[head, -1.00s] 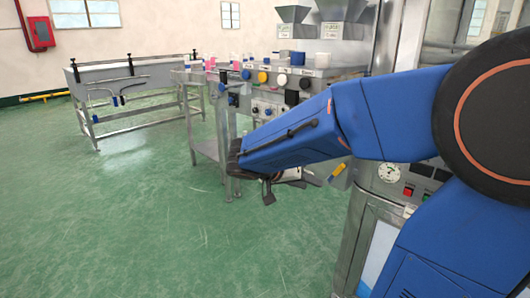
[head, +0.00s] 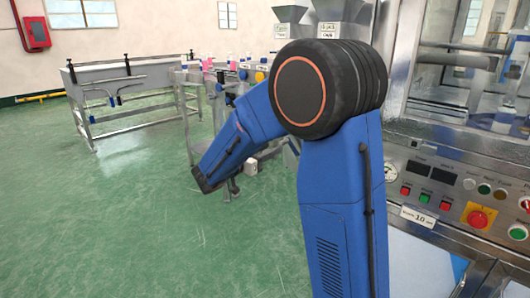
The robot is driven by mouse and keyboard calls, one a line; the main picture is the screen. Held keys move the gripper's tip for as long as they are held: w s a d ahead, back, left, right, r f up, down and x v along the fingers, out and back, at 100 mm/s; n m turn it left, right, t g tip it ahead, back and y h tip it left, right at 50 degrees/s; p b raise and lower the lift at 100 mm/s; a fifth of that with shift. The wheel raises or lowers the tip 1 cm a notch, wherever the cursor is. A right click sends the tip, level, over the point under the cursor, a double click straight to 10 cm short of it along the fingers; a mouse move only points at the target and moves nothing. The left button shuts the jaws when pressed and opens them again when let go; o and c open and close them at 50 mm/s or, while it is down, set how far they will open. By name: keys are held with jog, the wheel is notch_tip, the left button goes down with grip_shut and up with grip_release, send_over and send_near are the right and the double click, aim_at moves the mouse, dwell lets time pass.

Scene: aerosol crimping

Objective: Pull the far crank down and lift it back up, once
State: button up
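The steel bench (head: 105,72) at the back left carries bent crank rods on its front, with small dark-blue grips (head: 113,101) hanging close together at the rod ends. They look small, and I cannot tell which one is the far crank. My arm stands in front of the machine row, and its forearm points down and left over the floor, to the right of the bench and well apart from it. My gripper's fingers do not show; they seem hidden behind the dark end of the forearm. Nothing is seen touching the cranks.
A steel machine table (head: 195,80) with pink and white bottles stands in the middle, partly behind my arm. A control panel (head: 455,195) with buttons and a red stop knob is close at the right. Hoppers (head: 290,22) stand behind. The green floor (head: 110,225) at the left is clear.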

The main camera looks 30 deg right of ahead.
aim_at(280, 144)
jog(key=shift+x, duration=3.65)
jog(key=shift+f, duration=0.1)
grip_shut()
